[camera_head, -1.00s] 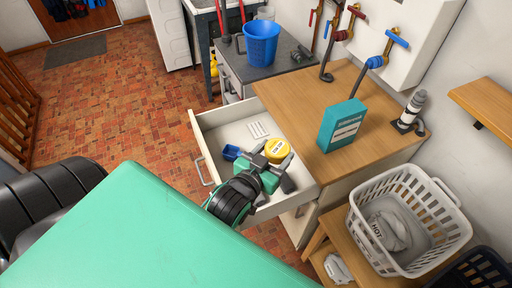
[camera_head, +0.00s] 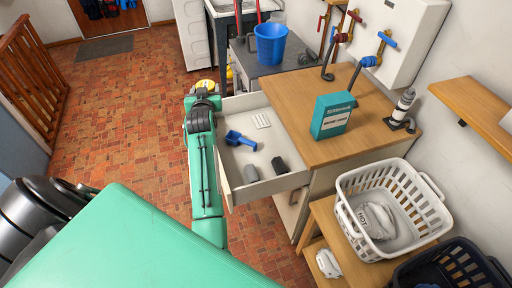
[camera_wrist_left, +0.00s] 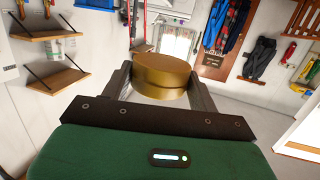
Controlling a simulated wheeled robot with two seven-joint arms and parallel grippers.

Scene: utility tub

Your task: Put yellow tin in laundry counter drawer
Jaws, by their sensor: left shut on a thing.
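The yellow tin (camera_head: 206,83) is held by my left gripper (camera_head: 203,92), beyond the far left corner of the open drawer in the head view. In the left wrist view the tin (camera_wrist_left: 163,75), looking golden brown, sits between the two fingers of my left gripper (camera_wrist_left: 160,88). The drawer (camera_head: 262,188) of the laundry counter (camera_head: 285,95) stands pulled out. Inside it lie a blue scoop (camera_head: 240,140), a white slab (camera_head: 261,120) and dark grey objects (camera_head: 279,165). My left arm hides the drawer's front left part. My right gripper is out of view.
On the counter top stand a teal box (camera_head: 332,116) and a grey-white fitting (camera_head: 403,106). A blue bucket (camera_head: 270,44) stands on the grey unit behind. A white laundry basket (camera_head: 352,215) is at the right. The brick floor left of the drawer is clear.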

